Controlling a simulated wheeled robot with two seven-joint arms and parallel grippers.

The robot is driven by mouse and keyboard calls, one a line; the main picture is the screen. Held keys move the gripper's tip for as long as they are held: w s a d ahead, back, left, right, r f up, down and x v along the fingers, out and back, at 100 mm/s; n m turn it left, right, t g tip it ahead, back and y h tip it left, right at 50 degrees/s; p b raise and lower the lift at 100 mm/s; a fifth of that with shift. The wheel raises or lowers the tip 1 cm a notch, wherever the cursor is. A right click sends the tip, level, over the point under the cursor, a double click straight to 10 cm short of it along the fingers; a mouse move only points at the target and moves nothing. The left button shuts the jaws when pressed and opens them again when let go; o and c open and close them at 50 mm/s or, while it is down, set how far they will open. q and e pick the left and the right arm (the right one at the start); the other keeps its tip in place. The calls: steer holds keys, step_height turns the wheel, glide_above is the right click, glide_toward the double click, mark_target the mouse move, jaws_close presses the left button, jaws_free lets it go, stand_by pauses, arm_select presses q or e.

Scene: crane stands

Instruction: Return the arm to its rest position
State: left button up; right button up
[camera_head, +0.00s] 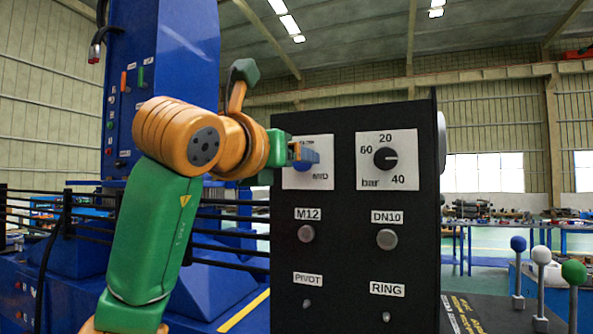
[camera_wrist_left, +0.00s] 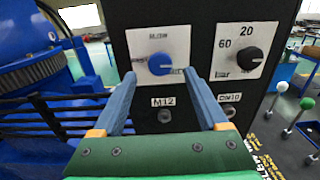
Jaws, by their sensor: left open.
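My left arm (camera_head: 155,230), green and orange, comes in from the left and reaches to the black control panel (camera_head: 345,220). My left gripper (camera_head: 310,154) is in front of the panel's upper left dial plate and hides most of its knob. In the left wrist view, the two blue-grey fingers of the gripper (camera_wrist_left: 160,76) are spread apart with nothing held. The blue knob (camera_wrist_left: 160,64) shows just beyond and between the fingertips, apparently clear of them. My right gripper is not in view.
A black dial (camera_head: 386,158) marked 20, 40, 60 bar sits right of the gripper. Grey knobs M12 (camera_head: 306,233) and DN10 (camera_head: 387,239) are below. A blue machine column (camera_head: 165,75) and black rails stand behind my arm. Blue, white and green ball-topped levers (camera_head: 541,256) stand right.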

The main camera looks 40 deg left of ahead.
arm_select(q)
steer(key=v, duration=0.3)
steer(key=shift+s, duration=0.2)
steer(key=shift+w, duration=0.1)
